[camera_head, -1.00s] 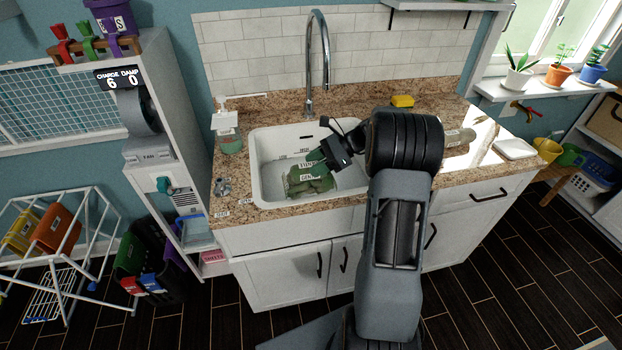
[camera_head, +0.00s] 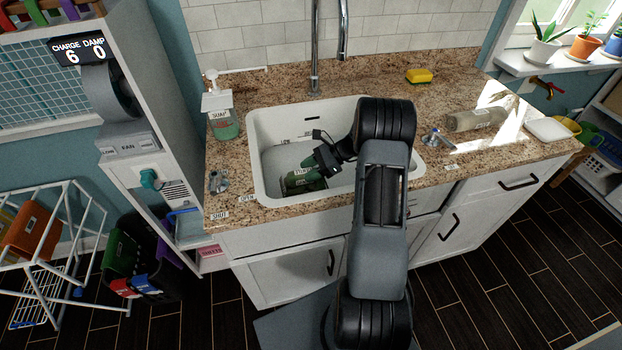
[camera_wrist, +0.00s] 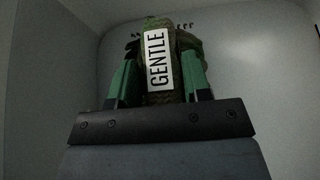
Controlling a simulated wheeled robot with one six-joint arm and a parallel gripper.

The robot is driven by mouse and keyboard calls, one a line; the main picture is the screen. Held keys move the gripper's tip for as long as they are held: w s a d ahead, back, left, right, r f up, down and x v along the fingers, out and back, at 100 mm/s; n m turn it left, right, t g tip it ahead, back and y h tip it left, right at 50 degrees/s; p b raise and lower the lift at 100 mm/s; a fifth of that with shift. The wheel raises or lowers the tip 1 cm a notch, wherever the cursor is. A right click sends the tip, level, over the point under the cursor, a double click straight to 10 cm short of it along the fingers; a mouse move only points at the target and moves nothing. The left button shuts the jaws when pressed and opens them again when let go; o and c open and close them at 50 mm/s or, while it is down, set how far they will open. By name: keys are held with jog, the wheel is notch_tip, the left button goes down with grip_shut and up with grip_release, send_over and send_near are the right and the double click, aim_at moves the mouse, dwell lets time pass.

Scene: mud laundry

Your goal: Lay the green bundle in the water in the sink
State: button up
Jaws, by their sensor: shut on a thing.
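The green bundle (camera_head: 293,184) is low inside the white sink (camera_head: 257,160), near its front left part. In the wrist view the bundle (camera_wrist: 184,68) carries a white label reading GENTLE and sits between my two fingers. My gripper (camera_head: 312,176) is shut on it and reaches down into the sink from the right. The sink's inside looks pale grey. I cannot tell exactly where the water surface is, or whether the bundle touches the bottom.
A soap dispenser (camera_head: 222,118) stands left of the sink, with a small metal tap handle (camera_head: 217,181) in front of it. The tall faucet (camera_head: 315,60) rises behind. A yellow sponge (camera_head: 419,76) and a rolled bundle (camera_head: 474,119) lie on the counter to the right.

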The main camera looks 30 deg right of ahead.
jog(key=shift+f, duration=2.2)
jog(key=shift+f, duration=0.1)
jog(key=o, duration=1.2)
jog(key=shift+o, duration=0.2)
